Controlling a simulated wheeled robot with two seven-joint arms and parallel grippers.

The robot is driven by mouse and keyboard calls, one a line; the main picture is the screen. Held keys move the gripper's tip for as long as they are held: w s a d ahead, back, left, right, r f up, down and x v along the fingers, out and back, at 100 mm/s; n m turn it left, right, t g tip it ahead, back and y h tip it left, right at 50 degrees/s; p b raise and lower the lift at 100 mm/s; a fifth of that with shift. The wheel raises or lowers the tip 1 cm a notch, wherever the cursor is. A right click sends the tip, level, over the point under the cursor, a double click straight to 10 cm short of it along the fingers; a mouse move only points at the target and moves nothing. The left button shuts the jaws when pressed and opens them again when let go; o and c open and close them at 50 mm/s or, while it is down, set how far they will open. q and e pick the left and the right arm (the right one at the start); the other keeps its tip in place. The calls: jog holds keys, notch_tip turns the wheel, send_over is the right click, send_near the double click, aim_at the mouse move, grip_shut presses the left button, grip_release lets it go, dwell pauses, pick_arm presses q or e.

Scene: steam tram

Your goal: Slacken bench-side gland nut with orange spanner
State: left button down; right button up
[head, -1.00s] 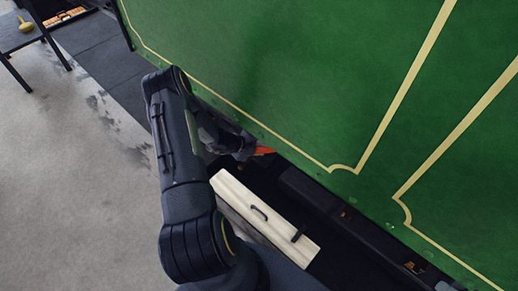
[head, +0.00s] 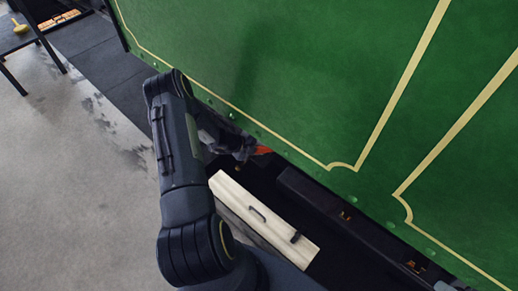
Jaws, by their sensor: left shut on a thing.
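The orange spanner (head: 263,150) shows only as a small orange piece under the lower edge of the green side panel. My left gripper (head: 246,150) is at that piece and shut on the spanner; its fingertips are in dark shadow and hard to make out. The rest of the spanner is hidden by my gripper and the panel. I cannot make out the gland nut. My right gripper is not in view.
The green tram side panel (head: 290,70) fills the upper right. A cream box (head: 262,215) with a dark handle lies below my gripper. A dark ledge (head: 335,205) runs beside it. A bench (head: 18,40) stands at the far left, with clear grey floor (head: 70,180) before it.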

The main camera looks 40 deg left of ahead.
pick_arm(q)
jog(key=shift+w, duration=0.1)
jog(key=shift+w+f+b, duration=0.45)
jog(key=shift+b, duration=0.05)
jog(key=shift+w+f, duration=0.1)
dwell(0.4)
jog(key=shift+w+f+b, duration=0.25)
jog(key=shift+w+b, duration=0.05)
jog(key=shift+b, duration=0.05)
dwell(0.4)
jog(key=shift+s+f+t+b, duration=0.5)
jog(key=shift+s+f+b, duration=0.3)
jog(key=shift+b, duration=0.75)
jog(key=shift+w, duration=0.1)
